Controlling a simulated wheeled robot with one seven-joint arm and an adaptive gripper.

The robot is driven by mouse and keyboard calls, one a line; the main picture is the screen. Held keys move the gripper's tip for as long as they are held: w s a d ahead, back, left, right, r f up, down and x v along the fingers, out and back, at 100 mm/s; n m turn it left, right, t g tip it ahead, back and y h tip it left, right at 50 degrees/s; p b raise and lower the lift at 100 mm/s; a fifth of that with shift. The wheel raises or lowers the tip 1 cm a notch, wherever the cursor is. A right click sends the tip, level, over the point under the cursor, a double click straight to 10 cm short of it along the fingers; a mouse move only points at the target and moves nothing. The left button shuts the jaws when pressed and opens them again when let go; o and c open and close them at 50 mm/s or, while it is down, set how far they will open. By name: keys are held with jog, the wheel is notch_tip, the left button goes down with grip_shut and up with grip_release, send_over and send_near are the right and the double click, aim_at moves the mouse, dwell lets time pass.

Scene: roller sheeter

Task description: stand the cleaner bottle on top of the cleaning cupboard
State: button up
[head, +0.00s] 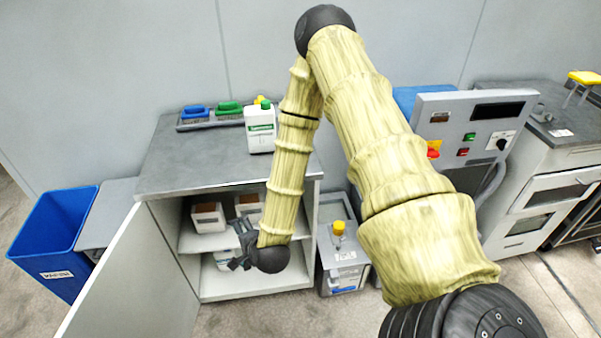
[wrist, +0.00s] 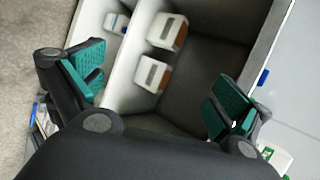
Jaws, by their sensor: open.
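A white bottle with a green cap and green label (head: 260,130) stands upright on the grey top of the cleaning cupboard (head: 180,160). I cannot read its label surely. Part of a white thing with a green mark shows at the lower right of the wrist view (wrist: 277,158). Another white container (head: 223,262) is on the lower shelf, partly hidden by my gripper. My gripper (head: 240,258) is at the cupboard's open front, low down. In the wrist view its green-padded fingers (wrist: 158,92) are wide apart with nothing between them.
White-and-brown boxes (head: 208,217) sit on the upper shelf. The cupboard door (head: 135,285) stands open at left. Blue and green items (head: 229,108) lie in a tray at the top's back.

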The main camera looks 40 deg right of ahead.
jog(key=s+a+f+n+g, duration=0.1)
jog(key=s+f+n+g, duration=0.2)
jog(key=s+n, duration=0.3)
jog(key=s+a+f+n+g, duration=0.1)
jog(key=s+f+n+g, duration=0.3)
jog(key=s, duration=1)
jog(key=s+a+f+n+g, duration=0.1)
jog(key=s+f+n+g, duration=0.2)
jog(key=s+n, duration=0.7)
jog(key=shift+s+a+f, duration=0.3)
jog(key=shift+s+f, duration=0.15)
jog(key=shift+f, duration=0.95)
jog(key=shift+c, duration=0.2)
